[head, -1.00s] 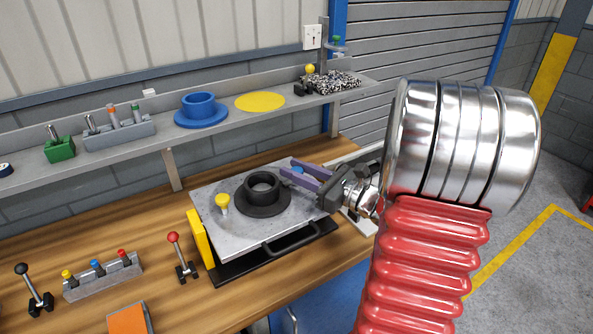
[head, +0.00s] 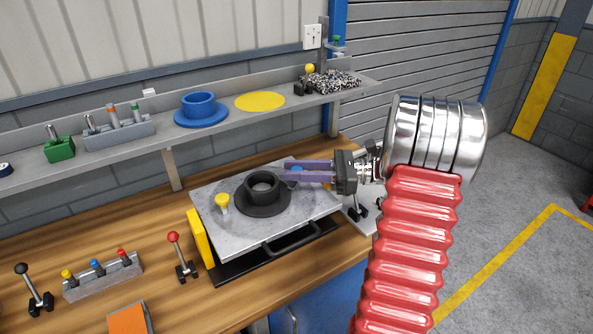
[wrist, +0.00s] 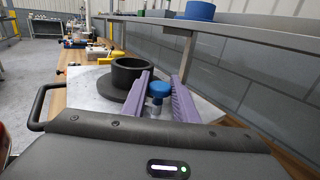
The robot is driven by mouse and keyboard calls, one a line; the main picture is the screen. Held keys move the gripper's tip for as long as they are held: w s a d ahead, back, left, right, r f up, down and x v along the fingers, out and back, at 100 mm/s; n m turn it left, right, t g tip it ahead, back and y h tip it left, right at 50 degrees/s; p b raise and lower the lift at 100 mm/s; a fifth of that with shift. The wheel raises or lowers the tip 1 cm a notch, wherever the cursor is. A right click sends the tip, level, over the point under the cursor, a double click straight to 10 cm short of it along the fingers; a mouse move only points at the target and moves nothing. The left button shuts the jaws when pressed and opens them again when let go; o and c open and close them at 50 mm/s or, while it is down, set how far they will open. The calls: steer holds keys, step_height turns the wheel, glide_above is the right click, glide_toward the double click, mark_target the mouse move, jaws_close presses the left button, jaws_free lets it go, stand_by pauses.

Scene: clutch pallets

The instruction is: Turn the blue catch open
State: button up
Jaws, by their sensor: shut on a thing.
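The blue catch (head: 297,170) stands at the back right of a grey metal plate (head: 225,238). In the wrist view the blue catch (wrist: 158,89) has a round knob top on a pale stem. My gripper (head: 286,172) reaches in from the right with its two purple fingers level, one on each side of the catch. In the wrist view my gripper (wrist: 162,78) is shut on the catch; its exact contact low on the stem is partly hidden. A yellow catch (head: 222,202) stands at the plate's left.
A black flanged ring (head: 264,203) sits on the plate, close to my fingers. A black handle (head: 290,243) runs along the plate's front. A red-knobbed lever (head: 174,239) stands to the left. A shelf (head: 140,137) runs behind the bench.

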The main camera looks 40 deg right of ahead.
steer(key=n+g+y, duration=0.1)
steer(key=g, duration=0.1)
steer(key=n+g+y, duration=0.1)
steer(key=n+g, duration=0.1)
steer(key=g, duration=0.1)
steer(key=shift+n+y, duration=0.3)
steer(key=o, duration=1)
steer(key=shift+t, duration=0.3)
